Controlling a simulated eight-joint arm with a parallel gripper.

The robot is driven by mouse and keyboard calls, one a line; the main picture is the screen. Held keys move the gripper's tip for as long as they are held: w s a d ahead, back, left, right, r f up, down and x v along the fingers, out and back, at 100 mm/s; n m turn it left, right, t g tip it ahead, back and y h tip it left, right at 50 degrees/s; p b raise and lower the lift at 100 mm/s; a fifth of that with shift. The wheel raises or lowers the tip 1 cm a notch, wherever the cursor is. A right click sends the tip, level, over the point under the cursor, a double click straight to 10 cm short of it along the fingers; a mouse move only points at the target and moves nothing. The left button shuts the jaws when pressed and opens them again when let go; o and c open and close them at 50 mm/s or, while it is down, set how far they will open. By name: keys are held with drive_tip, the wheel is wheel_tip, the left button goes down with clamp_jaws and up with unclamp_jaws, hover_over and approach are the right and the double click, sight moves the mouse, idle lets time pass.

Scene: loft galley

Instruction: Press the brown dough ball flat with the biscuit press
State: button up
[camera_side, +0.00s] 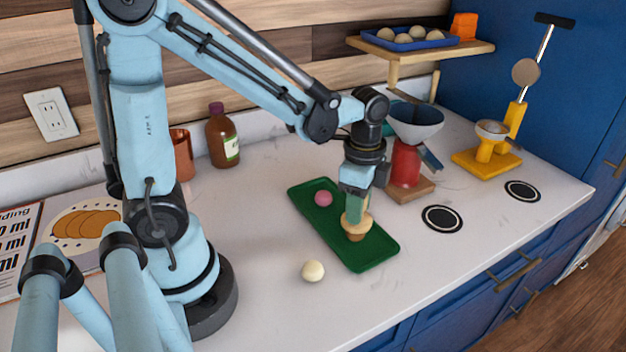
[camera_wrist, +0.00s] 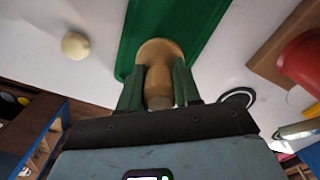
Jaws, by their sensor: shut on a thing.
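The biscuit press (camera_side: 357,224), a pale wooden piece with a round base, is held upright in my gripper (camera_side: 356,204). In the wrist view the green fingers of my gripper (camera_wrist: 159,72) are closed on the handle of the press (camera_wrist: 163,52). The brown dough ball (camera_side: 356,237) shows directly under the base of the press, over the green tray (camera_side: 372,258). The press appears to touch its top, though the exact contact is hard to tell. In the wrist view the brown ball is hidden by the press.
A pink ball (camera_side: 323,198) lies on the tray's far part. A cream ball (camera_side: 313,271) lies on the counter beside the tray. A red device with a grey bowl (camera_side: 405,163) stands behind my gripper. A yellow device (camera_side: 487,160) stands farther right. The front counter is mostly clear.

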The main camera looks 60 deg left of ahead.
drive_tip(key=shift+f, duration=1.2)
idle(6.8)
